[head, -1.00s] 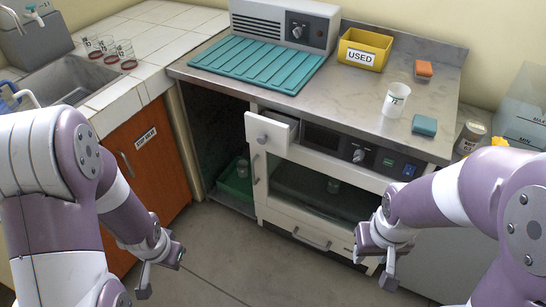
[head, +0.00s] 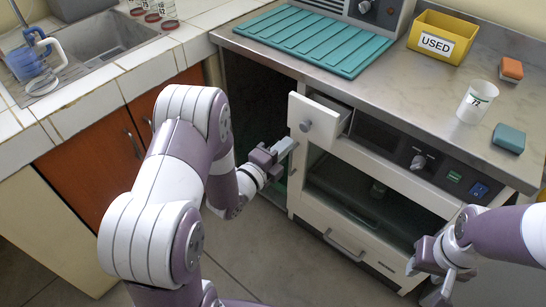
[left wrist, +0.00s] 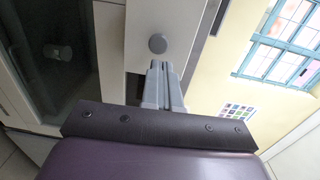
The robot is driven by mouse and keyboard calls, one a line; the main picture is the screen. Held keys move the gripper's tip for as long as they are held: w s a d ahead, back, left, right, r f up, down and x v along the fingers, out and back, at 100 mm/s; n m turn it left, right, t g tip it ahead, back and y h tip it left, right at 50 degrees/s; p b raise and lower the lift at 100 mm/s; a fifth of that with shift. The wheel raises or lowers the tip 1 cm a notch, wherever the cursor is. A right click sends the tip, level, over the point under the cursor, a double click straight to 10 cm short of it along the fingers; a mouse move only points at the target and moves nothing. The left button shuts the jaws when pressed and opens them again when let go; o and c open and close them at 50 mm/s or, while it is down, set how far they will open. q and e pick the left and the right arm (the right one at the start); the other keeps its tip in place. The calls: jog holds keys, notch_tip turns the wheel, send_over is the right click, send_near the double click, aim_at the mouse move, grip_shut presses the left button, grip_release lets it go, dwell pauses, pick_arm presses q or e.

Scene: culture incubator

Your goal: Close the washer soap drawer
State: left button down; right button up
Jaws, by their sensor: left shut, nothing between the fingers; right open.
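The soap drawer (head: 316,122) is a small white drawer with a round grey knob (head: 305,126). It stands pulled out from the upper left of the white-framed cabinet unit under the steel counter. My left gripper (head: 288,147) is shut and empty, just left of and a little below the drawer front in the head view. In the left wrist view the closed fingertips (left wrist: 162,66) point at the drawer front (left wrist: 140,22), close to the knob (left wrist: 157,43). I cannot tell whether they touch it. My right gripper (head: 430,283) is open and empty, low in front of the unit.
A control panel (head: 400,154) with a dial and switches is right of the drawer. A glass door (head: 370,200) is below it. The steel counter (head: 400,95) holds a yellow bin (head: 443,36), a white cup (head: 477,100) and sponges. A sink (head: 105,45) is at the left.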

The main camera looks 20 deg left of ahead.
aim_at(304, 128)
pick_arm(q)
jog(key=x, duration=0.6)
jog(key=shift+b, duration=0.3)
